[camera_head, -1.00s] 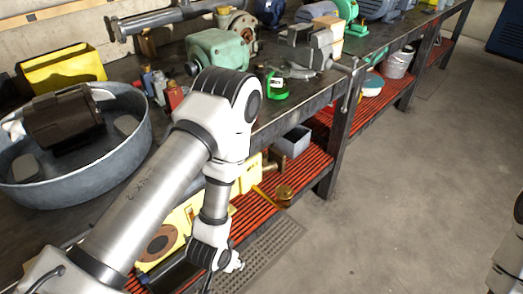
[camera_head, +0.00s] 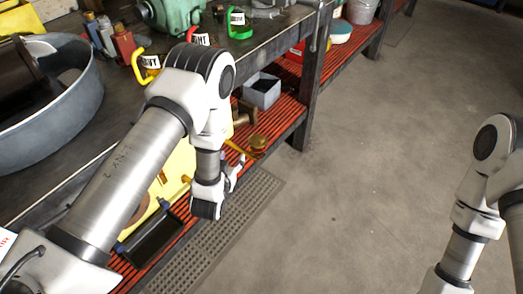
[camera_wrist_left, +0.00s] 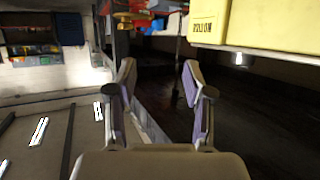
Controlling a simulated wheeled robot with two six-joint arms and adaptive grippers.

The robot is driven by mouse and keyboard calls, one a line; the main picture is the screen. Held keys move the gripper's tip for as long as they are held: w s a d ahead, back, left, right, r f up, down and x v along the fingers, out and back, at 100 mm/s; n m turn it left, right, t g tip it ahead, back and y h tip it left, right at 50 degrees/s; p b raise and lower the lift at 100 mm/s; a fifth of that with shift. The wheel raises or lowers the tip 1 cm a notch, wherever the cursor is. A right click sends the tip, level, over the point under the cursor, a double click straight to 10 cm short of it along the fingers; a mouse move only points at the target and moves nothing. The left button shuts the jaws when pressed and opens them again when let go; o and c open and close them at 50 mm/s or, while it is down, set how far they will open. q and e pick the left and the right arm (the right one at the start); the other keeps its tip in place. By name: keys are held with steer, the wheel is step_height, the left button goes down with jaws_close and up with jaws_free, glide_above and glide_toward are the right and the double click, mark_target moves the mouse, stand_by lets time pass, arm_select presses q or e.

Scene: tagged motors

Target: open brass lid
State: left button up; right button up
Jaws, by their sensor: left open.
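A small round brass piece, which looks like the brass lid (camera_head: 258,143), sits at the front edge of the red slatted lower shelf. A brass-coloured round piece also shows at the top of the left wrist view (camera_wrist_left: 124,17). My left gripper (camera_head: 238,172) is below and left of the brass piece in the head view, apart from it and partly hidden by its own wrist. In the left wrist view its two fingers (camera_wrist_left: 158,88) are spread with nothing between them. My right arm (camera_head: 480,200) shows at the right, but its gripper is out of view.
The workbench (camera_head: 273,45) overhangs the lower shelf (camera_head: 285,108). A yellow box marked MOTOR (camera_wrist_left: 275,25) is close to the gripper's right in the wrist view. A grey bin (camera_head: 262,92) stands behind the brass piece. A bench leg (camera_head: 310,85) is to its right. The floor (camera_head: 370,190) is clear.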

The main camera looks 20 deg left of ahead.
mark_target(260, 141)
arm_select(q)
steer(key=w+d+f+t+b, duration=0.1)
steer(key=w+b, duration=0.1)
steer(key=b, duration=0.2)
steer(key=w+d+f+t+b, duration=0.2)
steer(key=w+b, duration=0.1)
steer(key=b, duration=0.1)
steer(key=w+d+f+t+b, duration=0.1)
steer(key=w+f+b, duration=0.1)
steer(key=w+b, duration=0.1)
steer(key=shift+w+d+f+m+h+b, duration=0.15)
steer(key=shift+w+d+m+h+b, duration=0.1)
steer(key=shift+d+m+h+b, duration=0.15)
steer(key=w+b, duration=0.1)
steer(key=w, duration=0.6)
steer(key=shift+a, duration=0.2)
jaws_close()
arm_select(e)
step_height(260, 141, down, 16)
steer(key=shift+f, duration=0.2)
